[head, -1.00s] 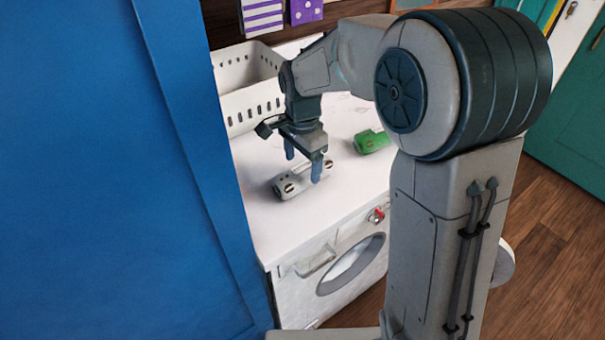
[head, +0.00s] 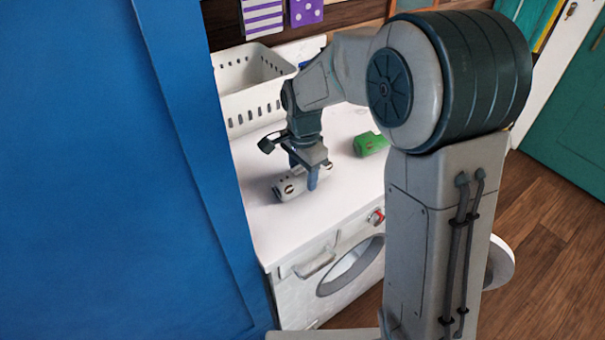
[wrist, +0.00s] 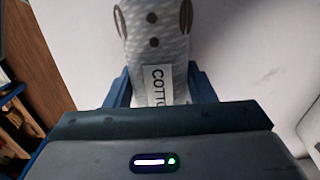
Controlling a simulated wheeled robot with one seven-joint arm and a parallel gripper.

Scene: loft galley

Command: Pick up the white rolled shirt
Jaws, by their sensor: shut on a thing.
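The white rolled shirt (head: 292,186) lies on the white top of the washing machine in the head view. In the wrist view the rolled shirt (wrist: 155,45) is pale grey-white, with dark oval marks and a label reading "COTTO", the rest cut off by my gripper. My gripper (head: 303,176) is lowered over the shirt and shut on it; in the wrist view its blue fingers (wrist: 160,90) stand on either side of the roll. The shirt looks still at the level of the top; I cannot tell whether it touches it.
A green rolled item (head: 370,144) lies on the machine top, right of my gripper. A white perforated basket (head: 253,103) stands behind. The washing machine (head: 310,285) has its front edge near the shirt. A large blue panel (head: 110,180) fills the left side.

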